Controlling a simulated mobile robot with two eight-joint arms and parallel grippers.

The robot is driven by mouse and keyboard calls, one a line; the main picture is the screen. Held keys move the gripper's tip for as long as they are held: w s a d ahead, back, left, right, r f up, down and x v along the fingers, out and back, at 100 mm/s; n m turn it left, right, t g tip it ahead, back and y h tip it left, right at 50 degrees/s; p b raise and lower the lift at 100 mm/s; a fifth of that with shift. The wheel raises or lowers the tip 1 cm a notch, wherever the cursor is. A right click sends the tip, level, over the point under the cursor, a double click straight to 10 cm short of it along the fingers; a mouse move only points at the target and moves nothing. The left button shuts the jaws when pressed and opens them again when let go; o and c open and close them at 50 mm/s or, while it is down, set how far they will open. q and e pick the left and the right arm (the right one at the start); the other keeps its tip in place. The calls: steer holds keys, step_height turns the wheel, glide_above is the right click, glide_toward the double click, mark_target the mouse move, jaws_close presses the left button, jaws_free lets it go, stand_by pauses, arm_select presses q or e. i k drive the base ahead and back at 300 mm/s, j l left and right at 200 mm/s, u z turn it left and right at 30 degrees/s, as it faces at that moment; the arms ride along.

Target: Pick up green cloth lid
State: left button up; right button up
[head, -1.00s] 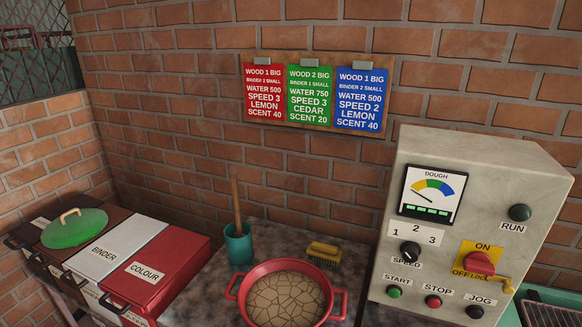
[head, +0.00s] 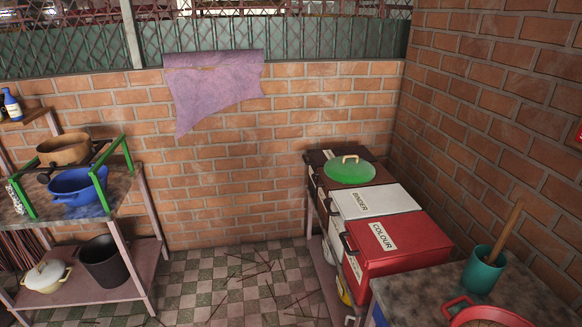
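A round green lid (head: 349,171) with a tan handle on top lies on the dark brown bin (head: 318,157) at the far end of the row of bins, right of centre in the head view. It looks smooth; I cannot tell whether it is cloth. Neither of my grippers shows in the head view.
A white BINDER bin (head: 398,197) and a red COLOUR bin (head: 425,240) stand nearer than the lid. A worktop (head: 425,283) holds a teal pot (head: 483,272) and a red pan (head: 490,312). A shelf (head: 140,215) with pots stands left. The tiled floor (head: 215,285) between has scattered sticks.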

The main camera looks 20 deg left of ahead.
mark_target(347, 169)
steer(key=u, duration=0.4)
steer(key=i+j+z, duration=0.2)
steer(key=i+j, duration=0.2)
steer(key=i+j+z, duration=0.2)
steer(key=i+j, duration=0.25)
steer(key=i+j+z, duration=0.2)
steer(key=i+j, duration=0.25)
steer(key=i+j+z, duration=0.15)
steer(key=i+j, duration=0.2)
steer(key=j, duration=0.35)
steer(key=i+j+z, duration=0.1)
steer(key=i+j, duration=0.15)
steer(key=i+j+z, duration=0.1)
steer(key=i+j, duration=0.15)
steer(key=j, duration=0.25)
steer(key=i+j, duration=0.25)
steer(key=i+j+z, duration=0.15)
steer(key=j, duration=0.35)
steer(key=i, duration=0.1)
